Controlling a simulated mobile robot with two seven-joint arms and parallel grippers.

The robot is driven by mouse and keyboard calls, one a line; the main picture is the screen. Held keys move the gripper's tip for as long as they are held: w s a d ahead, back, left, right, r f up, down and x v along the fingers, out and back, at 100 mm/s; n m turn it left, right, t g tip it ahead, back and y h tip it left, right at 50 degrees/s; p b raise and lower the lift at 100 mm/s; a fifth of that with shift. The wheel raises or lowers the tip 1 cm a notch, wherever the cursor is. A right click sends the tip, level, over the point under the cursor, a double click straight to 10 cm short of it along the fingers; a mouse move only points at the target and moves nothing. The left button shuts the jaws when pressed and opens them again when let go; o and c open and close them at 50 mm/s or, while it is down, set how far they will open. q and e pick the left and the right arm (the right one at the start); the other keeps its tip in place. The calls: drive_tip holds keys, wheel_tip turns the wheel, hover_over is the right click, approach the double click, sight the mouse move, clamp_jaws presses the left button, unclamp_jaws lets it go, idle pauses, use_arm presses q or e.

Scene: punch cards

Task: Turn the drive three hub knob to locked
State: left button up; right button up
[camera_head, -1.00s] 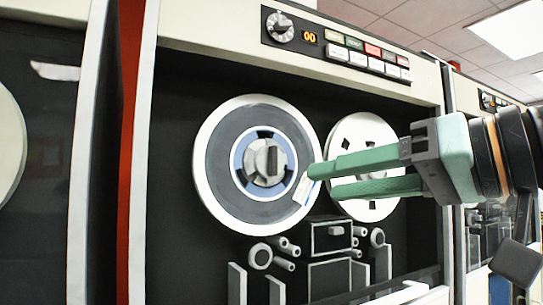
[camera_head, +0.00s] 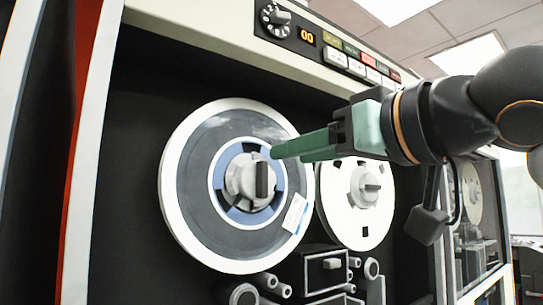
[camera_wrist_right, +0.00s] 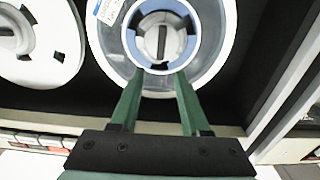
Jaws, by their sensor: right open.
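The hub knob (camera_head: 251,181) is a grey knob with a dark raised bar, in the blue-ringed centre of the left tape reel (camera_head: 190,200). In the head view its bar stands close to upright. In the right wrist view the knob (camera_wrist_right: 161,43) lies beyond the fingertips, roughly centred between them. My right gripper (camera_head: 276,152) has green fingers pointing left at the reel, just right of and above the knob; in the wrist view its fingers (camera_wrist_right: 158,78) are apart with nothing between them. Any contact with the reel cannot be told. My left gripper is not in view.
A white reel (camera_head: 355,205) sits to the right, below my arm. Grey rollers and a head block (camera_head: 325,265) stick out beneath the reels. A panel above carries a selector dial (camera_head: 276,18), a 00 display (camera_head: 307,37) and coloured buttons.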

sight(265, 162)
drive_tip(key=p+x, duration=0.1)
drive_tip(key=x, duration=0.5)
drive_tip(key=shift+w+a, duration=0.1)
drive_tip(key=shift+w, duration=0.05)
clamp_jaws()
idle(0.4)
